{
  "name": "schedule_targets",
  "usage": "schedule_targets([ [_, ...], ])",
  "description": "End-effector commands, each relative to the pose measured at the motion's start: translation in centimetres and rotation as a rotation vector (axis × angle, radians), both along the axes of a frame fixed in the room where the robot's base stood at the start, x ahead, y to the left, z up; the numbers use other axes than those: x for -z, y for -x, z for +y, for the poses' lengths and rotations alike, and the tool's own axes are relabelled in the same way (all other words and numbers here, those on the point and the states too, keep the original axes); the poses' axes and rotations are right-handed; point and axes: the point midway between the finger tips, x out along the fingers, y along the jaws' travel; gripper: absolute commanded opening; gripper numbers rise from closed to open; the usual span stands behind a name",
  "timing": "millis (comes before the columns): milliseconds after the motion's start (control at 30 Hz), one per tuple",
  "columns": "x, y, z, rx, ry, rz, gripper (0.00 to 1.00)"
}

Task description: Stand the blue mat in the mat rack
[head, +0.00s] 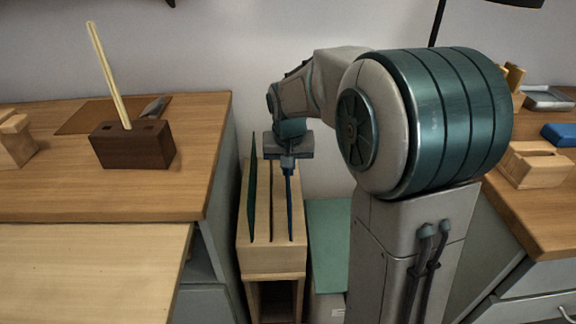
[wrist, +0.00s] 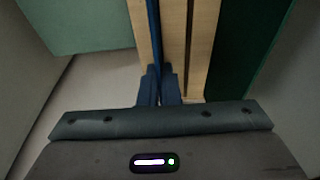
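The wooden mat rack (head: 272,258) stands in the gap between two counters, with narrow slots along its top. The thin blue mat (head: 289,215) stands on edge, upright, in the rack's right slot; its lower part is hidden by the wood. It also shows in the wrist view as a blue strip (wrist: 153,30) between two wooden slats. My gripper (head: 288,170) is above the far part of the rack, pointing down. Its fingers (wrist: 159,82) are on either side of the blue mat's upper edge and look closed on it.
A dark green mat (head: 253,190) stands in the rack's left slot; the middle slot looks empty. A green-topped box (head: 330,230) is right of the rack. The left counter (head: 60,200) carries a dark block (head: 133,150) with sticks. The right counter (head: 545,235) holds wooden pieces.

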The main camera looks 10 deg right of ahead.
Motion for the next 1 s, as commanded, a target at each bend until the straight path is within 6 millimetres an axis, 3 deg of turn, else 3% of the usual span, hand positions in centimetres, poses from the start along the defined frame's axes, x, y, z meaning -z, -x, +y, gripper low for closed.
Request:
schedule_targets([
  [300,0.0,-0.02,0.0,0.0,0.0,-0.001,0.0],
  [400,0.0,-0.02,0.0,0.0,0.0,-0.001,0.26],
  [433,0.0,-0.02,0.0,0.0,0.0,-0.001,0.29],
  [1000,0.04,0.01,0.0,0.0,0.0,0.0,0.29],
])
